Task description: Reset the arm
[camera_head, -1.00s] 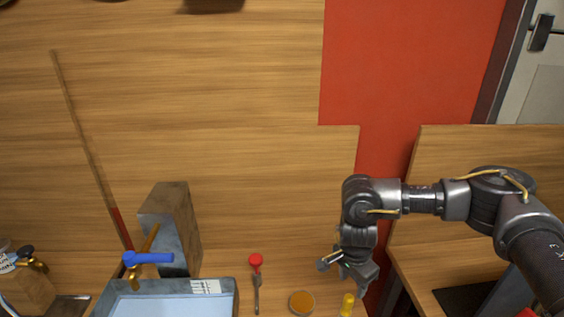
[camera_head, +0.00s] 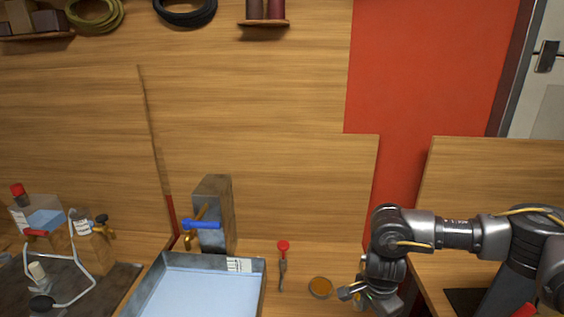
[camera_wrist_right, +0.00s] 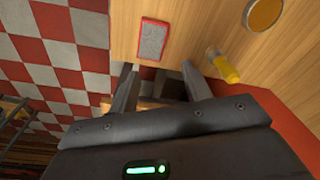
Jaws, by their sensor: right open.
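My right arm (camera_head: 455,233) reaches in from the right in the head view. Its gripper (camera_head: 366,296) hangs low over the wooden counter's right edge and partly hides a small yellow item. In the right wrist view the two fingers of this gripper (camera_wrist_right: 160,82) stand apart with nothing held between them. A yellow cylinder (camera_wrist_right: 226,70) lies beyond the right finger, apart from it. A grey pad with a red border (camera_wrist_right: 152,40) lies on the wood beyond the fingers. My left gripper is in neither view.
A metal tray (camera_head: 143,291) stands on the counter, with a blue-handled tap (camera_head: 203,225) behind it. A red-topped tool (camera_head: 283,262) and a round amber dish (camera_head: 320,287) lie nearer the gripper. Bottles and tubing stand at left. A red-and-white checkered floor (camera_wrist_right: 58,60) shows below.

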